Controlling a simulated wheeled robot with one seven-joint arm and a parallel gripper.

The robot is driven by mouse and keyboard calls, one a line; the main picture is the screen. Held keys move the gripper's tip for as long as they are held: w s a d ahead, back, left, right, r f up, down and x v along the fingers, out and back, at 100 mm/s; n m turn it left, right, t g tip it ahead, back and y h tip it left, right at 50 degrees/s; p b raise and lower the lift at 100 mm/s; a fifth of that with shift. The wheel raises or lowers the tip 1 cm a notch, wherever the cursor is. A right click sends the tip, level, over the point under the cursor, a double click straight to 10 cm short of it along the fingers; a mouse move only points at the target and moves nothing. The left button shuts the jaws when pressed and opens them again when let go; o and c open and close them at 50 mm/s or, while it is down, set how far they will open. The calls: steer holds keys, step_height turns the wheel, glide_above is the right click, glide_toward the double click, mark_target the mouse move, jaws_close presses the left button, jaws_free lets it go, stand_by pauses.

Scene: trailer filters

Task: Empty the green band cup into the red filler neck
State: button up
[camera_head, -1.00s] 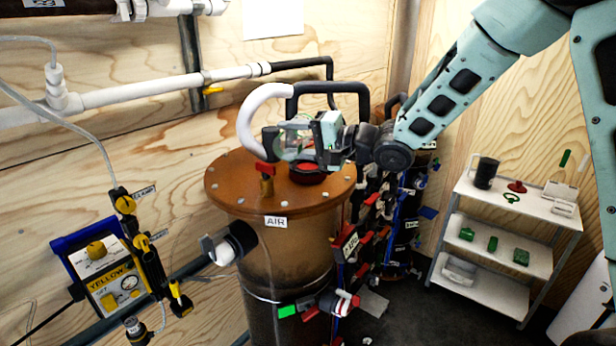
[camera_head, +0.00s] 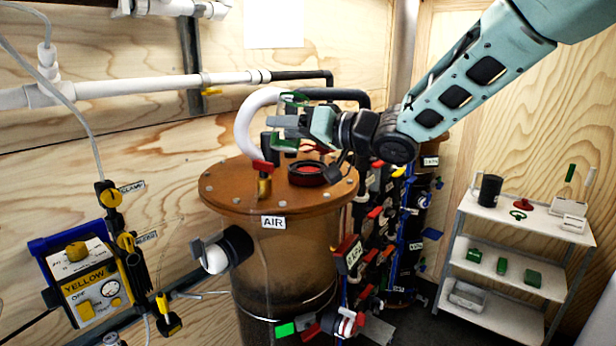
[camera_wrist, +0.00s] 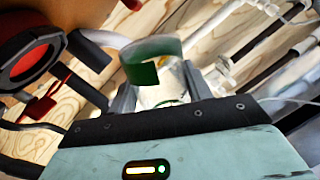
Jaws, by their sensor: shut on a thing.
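My gripper (camera_head: 287,122) is shut on the green band cup (camera_head: 292,98), a clear cup with green parts at its top and bottom. It holds the cup in the air above the tank lid, up and slightly left of the red filler neck (camera_head: 306,173). The neck is a dark open ring with red inside, standing on the lid. In the wrist view the green band (camera_wrist: 152,48) shows between the fingers, with the clear wall below it. The red neck (camera_wrist: 30,58) is off to the left there. The cup's contents and exact tilt are unclear.
The brown tank lid (camera_head: 228,190) carries a red-handled AIR valve (camera_head: 263,180) left of the neck. A white curved hose (camera_head: 247,125) and dark pipe rise close behind the cup. A white shelf cart (camera_head: 540,226) stands at right. A yellow control box (camera_head: 95,280) is at lower left.

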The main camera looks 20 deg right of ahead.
mark_target(283, 107)
steer(key=shift+s+a+f+n+b, duration=0.2)
steer(key=shift+s+f+n+b, duration=0.15)
steer(key=shift+b, duration=0.35)
steer(key=shift+n+b, duration=0.45)
steer(key=shift+b, duration=0.05)
steer(key=n+b, duration=0.1)
steer(key=b, duration=0.1)
steer(key=s+a+n+b, duration=0.1)
steer(key=n+b, duration=0.1)
steer(key=shift+n+t+b, duration=0.3)
steer(key=shift+t, duration=0.1)
step_height(283, 107, up, 5)
steer(key=p, duration=0.5)
steer(key=shift+r, duration=0.1)
